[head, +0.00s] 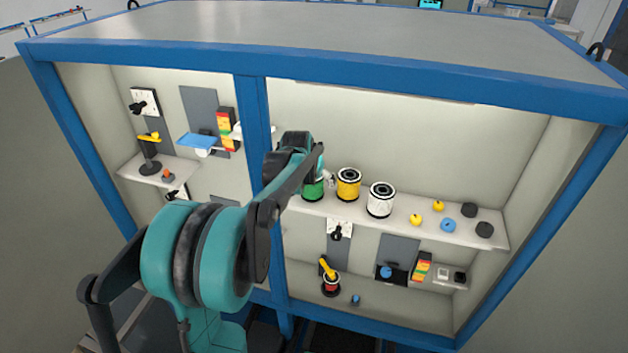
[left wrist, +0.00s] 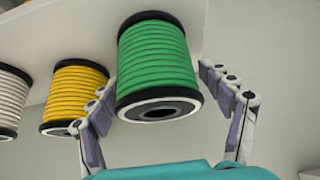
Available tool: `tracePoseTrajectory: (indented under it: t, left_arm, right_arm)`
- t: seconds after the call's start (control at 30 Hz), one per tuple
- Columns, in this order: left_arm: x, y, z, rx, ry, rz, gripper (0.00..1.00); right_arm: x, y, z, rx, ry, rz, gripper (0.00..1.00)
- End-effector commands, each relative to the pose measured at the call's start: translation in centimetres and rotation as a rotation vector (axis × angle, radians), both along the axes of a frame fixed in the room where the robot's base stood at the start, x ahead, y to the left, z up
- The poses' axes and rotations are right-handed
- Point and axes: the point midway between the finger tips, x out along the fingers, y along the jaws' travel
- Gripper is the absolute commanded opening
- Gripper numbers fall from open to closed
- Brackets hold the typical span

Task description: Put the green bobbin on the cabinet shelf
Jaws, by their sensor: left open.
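The green bobbin (head: 313,190) is at the left end of the upper shelf (head: 407,196) in the cabinet's right bay, partly hidden by my left arm. In the left wrist view the green bobbin (left wrist: 158,62) is close, with green cable wound between black flanges, its holed flange facing the camera. My left gripper (left wrist: 157,76) is open, with one finger on each side of the bobbin; I cannot tell whether either finger touches it. In the head view the left gripper (head: 321,178) is mostly hidden behind its own arm. My right gripper is not in view.
A yellow bobbin (head: 348,184) and a white bobbin (head: 381,200) stand right of the green one. Small yellow, blue and dark pieces lie farther right. A blue cabinet post (head: 253,120) is close left of my arm.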

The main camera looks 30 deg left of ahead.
Motion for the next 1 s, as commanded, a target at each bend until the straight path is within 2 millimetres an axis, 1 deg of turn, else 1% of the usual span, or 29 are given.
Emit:
tracePoseTrajectory:
  t: [0.17, 0.27, 0.6, 0.7, 0.83, 1.0]
  left_arm:
    - [0.0, 0.0, 0.6, 0.0, 0.0, 0.0, 0.79]
    - [-0.8, -0.2, 1.6, 0.0, 0.0, 0.0, 0.79]
    - [-4.7, -1.1, 7.7, 0.0, 0.0, 0.0, 0.79]
    - [-5.5, -1.3, 9.1, 0.0, 0.0, 0.0, 0.79]
    - [-6.1, -1.5, 10.1, 0.0, 0.0, 0.0, 0.79]
    - [-6.5, -1.7, 10.5, 0.0, 0.0, -0.002, 0.79]
  right_arm:
    - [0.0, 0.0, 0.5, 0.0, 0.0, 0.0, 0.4]
    - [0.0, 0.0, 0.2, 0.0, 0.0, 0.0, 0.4]
    - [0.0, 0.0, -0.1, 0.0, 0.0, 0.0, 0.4]
    - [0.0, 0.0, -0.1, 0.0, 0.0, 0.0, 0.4]
    - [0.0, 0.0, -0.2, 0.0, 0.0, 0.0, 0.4]
    - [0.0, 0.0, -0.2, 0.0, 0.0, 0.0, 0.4]
